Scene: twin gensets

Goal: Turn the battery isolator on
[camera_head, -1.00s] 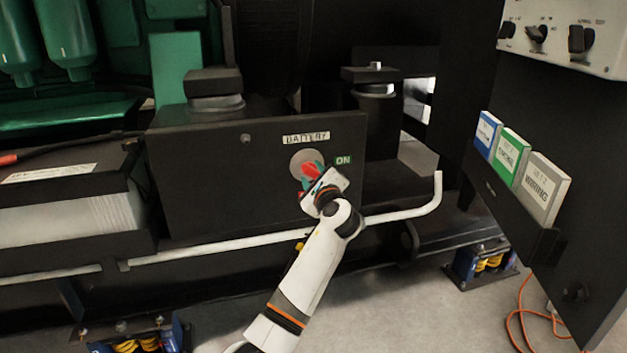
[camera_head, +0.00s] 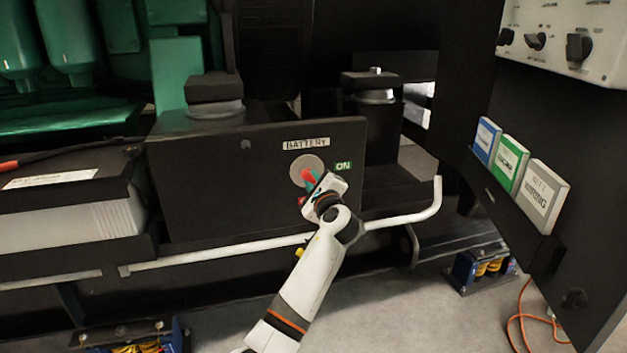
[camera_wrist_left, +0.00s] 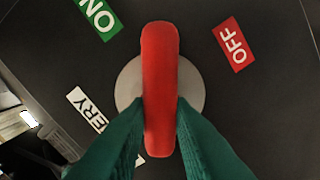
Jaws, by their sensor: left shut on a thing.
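The battery isolator is a red handle (camera_head: 308,177) on a round grey plate (camera_head: 299,162), on a dark box under a BATTERY label (camera_head: 306,143). A green ON label (camera_head: 343,165) is right of the plate; a red OFF label (camera_head: 301,202) is below, partly hidden by my gripper. My left gripper (camera_head: 311,182) is shut on the red handle. In the left wrist view its green fingers (camera_wrist_left: 160,125) press the handle (camera_wrist_left: 160,60) from both sides. There the handle's far end points between the ON label (camera_wrist_left: 98,14) and the OFF label (camera_wrist_left: 234,44). My right gripper is out of view.
A white rail (camera_head: 220,249) runs below the box and bends up at right. A dark panel with white switch box (camera_head: 575,40) and several binders (camera_head: 541,195) stands at right. A battery (camera_head: 65,215) sits at left. An orange cable (camera_head: 518,325) lies on the floor.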

